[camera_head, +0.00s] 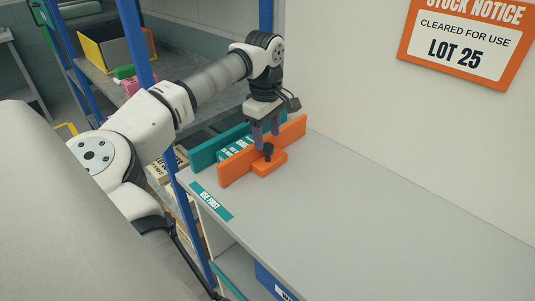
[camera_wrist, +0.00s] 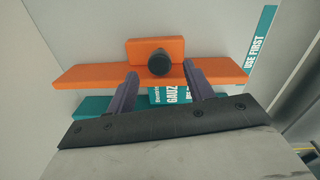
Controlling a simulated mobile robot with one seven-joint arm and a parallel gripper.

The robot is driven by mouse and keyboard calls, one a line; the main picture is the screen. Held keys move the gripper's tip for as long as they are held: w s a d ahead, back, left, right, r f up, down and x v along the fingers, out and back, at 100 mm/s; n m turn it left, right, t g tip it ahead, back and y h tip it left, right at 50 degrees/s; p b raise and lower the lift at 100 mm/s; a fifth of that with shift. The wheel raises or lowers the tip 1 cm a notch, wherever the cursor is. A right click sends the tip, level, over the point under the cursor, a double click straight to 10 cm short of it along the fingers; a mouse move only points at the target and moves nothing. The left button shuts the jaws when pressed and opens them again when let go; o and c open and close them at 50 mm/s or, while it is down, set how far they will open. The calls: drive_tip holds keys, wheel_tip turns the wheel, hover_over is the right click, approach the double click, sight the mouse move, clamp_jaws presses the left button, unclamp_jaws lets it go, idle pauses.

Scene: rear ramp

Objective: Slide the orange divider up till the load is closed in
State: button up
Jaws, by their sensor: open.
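The orange divider (camera_head: 236,164) stands upright on the grey bench top, with a foot block and a black knob (camera_head: 268,150) on its near side. In the wrist view the divider (camera_wrist: 90,75) spans the picture, with its knob (camera_wrist: 159,63) near the middle. The load, a teal and white box (camera_head: 236,148) labelled gauze, sits behind it, partly hidden; it also shows in the wrist view (camera_wrist: 172,95). A teal fence (camera_head: 203,157) stands behind the box. My gripper (camera_head: 266,142) is open above the divider; its fingertips (camera_wrist: 160,75) lie either side of the knob's line, apart from the knob.
The bench top (camera_head: 360,200) is clear to the right and in front. A teal "use first" label (camera_head: 211,201) marks its left edge. A blue rack post (camera_head: 185,215) stands at the left, and a white wall (camera_head: 350,80) rises behind.

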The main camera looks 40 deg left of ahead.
sight(268, 146)
wheel_tip(268, 146, down, 4)
drive_tip(key=shift+w+r+b, duration=0.1)
drive_tip(key=shift+r+b, duration=0.15)
drive_tip(key=shift+b, duration=0.5)
clamp_jaws()
